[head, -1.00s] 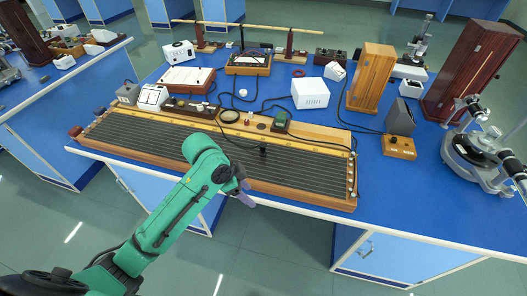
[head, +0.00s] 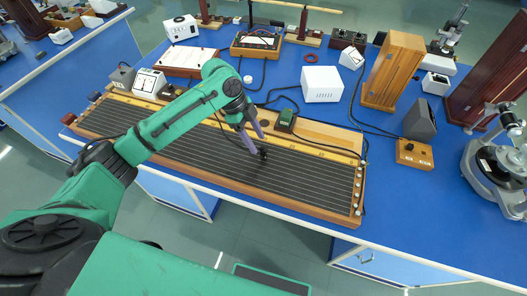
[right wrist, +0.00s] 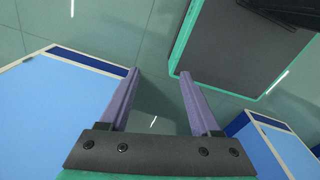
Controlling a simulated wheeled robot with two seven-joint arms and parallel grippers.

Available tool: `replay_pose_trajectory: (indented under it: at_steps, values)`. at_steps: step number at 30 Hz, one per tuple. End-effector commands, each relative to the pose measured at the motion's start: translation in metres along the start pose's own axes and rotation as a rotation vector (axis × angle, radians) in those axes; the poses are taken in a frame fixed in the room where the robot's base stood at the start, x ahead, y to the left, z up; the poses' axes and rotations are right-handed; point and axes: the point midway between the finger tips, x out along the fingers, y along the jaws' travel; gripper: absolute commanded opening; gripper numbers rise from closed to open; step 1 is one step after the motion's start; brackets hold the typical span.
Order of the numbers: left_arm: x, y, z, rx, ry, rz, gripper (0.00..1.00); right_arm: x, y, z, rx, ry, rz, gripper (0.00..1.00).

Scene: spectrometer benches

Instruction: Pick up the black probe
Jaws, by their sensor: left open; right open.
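The small black probe (head: 263,153) stands on the long wooden wire board (head: 200,150), on its dark striped face right of the middle. My left gripper (head: 258,142) reaches in from the left with its purple fingers pointing down at the probe. The fingers are apart and their tips are close to the probe's top; I cannot tell whether they touch it or straddle it. My right gripper (right wrist: 158,73) shows only in the right wrist view, open and empty, above the floor beside blue cabinets.
A green-topped block (head: 286,119) stands on the board's back edge, near my left gripper. Dark cables cross the blue bench (head: 440,205).

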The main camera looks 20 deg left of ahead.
Motion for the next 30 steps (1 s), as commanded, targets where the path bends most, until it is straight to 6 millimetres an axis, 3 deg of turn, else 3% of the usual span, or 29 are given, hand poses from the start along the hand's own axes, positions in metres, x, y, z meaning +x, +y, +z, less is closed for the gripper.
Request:
replay_pose_trajectory:
  at_steps: [3,10,17,18,22,23,30]
  values:
    - [0.013,0.000,-0.001,-0.001,0.000,0.001,0.59,-0.006,0.000,-0.002,-0.001,0.002,0.000,0.64]
    - [0.054,-0.003,-0.001,-0.001,0.001,0.001,0.59,-0.023,0.004,-0.040,-0.001,0.065,0.006,0.64]
    - [0.063,-0.003,0.001,-0.001,-0.001,-0.003,0.59,-0.022,0.002,-0.029,0.000,0.047,0.003,0.64]
    - [0.063,-0.003,0.001,-0.001,-0.001,-0.002,0.55,-0.022,0.002,-0.025,0.000,0.041,0.002,0.64]
    - [0.063,-0.003,0.001,-0.001,-0.001,-0.002,0.05,-0.021,0.001,-0.021,0.000,0.033,0.001,0.64]
    - [0.063,-0.003,0.001,-0.001,-0.001,-0.002,0.00,-0.021,0.001,-0.021,0.000,0.033,0.001,0.64]
    - [0.063,-0.003,0.001,0.000,-0.001,-0.003,0.00,-0.022,0.002,-0.022,0.001,0.035,0.002,0.64]
